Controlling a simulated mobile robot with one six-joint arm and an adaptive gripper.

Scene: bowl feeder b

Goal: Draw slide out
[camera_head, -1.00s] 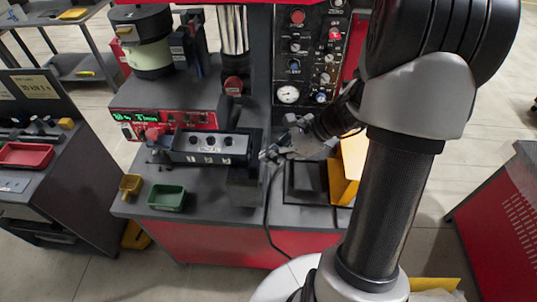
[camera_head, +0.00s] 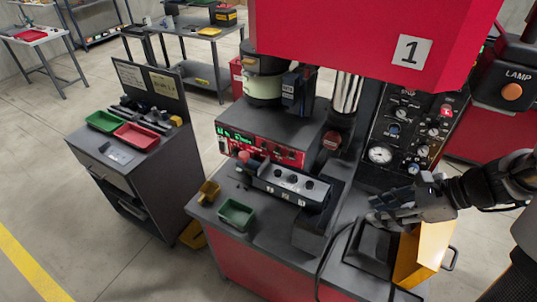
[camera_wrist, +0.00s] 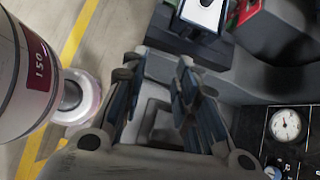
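A long dark block with a light top, a row of round holes and numbered labels (camera_head: 290,185) lies on the bench. I take it for the slide unit, but cannot tell which part is the slide. A dark rail-like block (camera_head: 315,228) extends from its right end toward the bench front. My gripper (camera_head: 374,210) is right of this block, above the bench and apart from it. In the wrist view my gripper (camera_wrist: 158,95) has its fingers spread, with nothing between them. A holed light plate (camera_wrist: 204,10) shows beyond the fingers at the top.
A yellow box (camera_head: 422,254) and a black square plate (camera_head: 371,250) are beneath my gripper. A black cable hangs in front. A gauge panel (camera_head: 400,130) stands behind. Green (camera_head: 236,214) and yellow (camera_head: 208,192) bins sit at the left.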

